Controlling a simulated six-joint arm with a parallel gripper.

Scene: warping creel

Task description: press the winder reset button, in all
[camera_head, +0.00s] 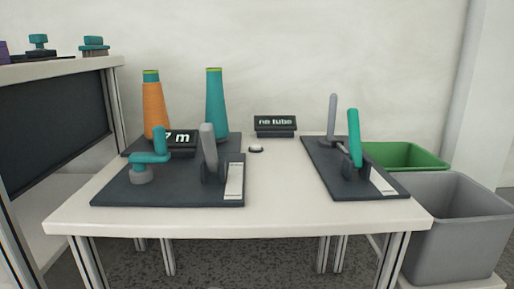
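A small round white-topped button (256,148) on a dark base sits on the table between the two dark stations. It looks like the winder reset button, but I can read no label on it. A dark display (275,125) reading "no tube" stands just behind it. The left station (125,192) has a teal crank arm (152,160), a grey lever (209,146) and a display showing "7 m", partly covered by the crank. My gripper is not in view, and nothing touches the button.
An orange cone (154,108) and a teal cone (215,105) stand at the back left. The right station (325,165) carries a grey post and a teal lever (354,135). Green (405,155) and grey (455,225) bins stand right.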

